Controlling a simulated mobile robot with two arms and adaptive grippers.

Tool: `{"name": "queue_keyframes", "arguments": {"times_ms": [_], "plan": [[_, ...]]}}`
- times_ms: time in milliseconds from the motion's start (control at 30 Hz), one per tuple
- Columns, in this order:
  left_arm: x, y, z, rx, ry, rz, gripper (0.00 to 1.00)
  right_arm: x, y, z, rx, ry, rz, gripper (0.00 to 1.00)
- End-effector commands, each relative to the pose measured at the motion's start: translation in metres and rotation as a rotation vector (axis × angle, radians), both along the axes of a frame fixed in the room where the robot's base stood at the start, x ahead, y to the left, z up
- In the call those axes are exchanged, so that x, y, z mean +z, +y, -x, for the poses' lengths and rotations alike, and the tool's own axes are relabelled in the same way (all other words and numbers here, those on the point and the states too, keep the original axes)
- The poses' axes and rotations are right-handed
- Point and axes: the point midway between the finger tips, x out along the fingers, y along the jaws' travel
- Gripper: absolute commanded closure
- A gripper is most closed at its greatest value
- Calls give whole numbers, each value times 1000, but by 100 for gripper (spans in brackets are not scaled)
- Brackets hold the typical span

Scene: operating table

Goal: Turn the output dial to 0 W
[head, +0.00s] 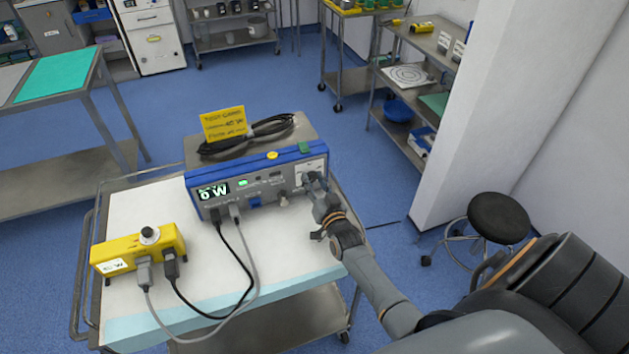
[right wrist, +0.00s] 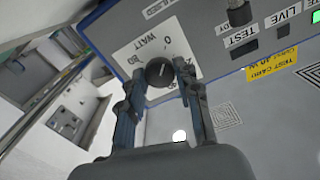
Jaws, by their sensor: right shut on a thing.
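The output dial (right wrist: 159,71) is a round black knob with a light pointer line, on a white plate marked WATT, 0 and 80, in the right wrist view. It sits on the front of the blue and grey generator (head: 262,190), at the right end in the head view, where my gripper partly hides it. The generator's display (head: 214,191) reads 0 W. My right gripper (head: 315,183) is at the dial; in the right wrist view its fingers (right wrist: 158,80) lie on both sides of the knob, shut on it. My left gripper is not in view.
A yellow box (head: 130,255) with a knob and two plugged cables stands left on the white-draped cart (head: 190,300). Cables run to the generator's front. A yellow card (head: 224,123) and a coiled black cable (head: 262,135) are on top of the generator.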

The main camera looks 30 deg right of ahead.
Motion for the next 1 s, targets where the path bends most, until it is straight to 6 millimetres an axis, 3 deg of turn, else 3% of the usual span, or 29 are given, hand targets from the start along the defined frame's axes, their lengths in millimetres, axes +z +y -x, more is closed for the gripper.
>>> {"name": "queue_keyframes", "arguments": {"times_ms": [500,533,633,1000], "plan": [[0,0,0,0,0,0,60,-3,1,1,2,11,18,99],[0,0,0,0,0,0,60,-3,1,1,2,11,18,63],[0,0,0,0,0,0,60,-3,1,1,1,10,17,44],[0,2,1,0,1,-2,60,-1,1,4,0,6,17,44]]}}
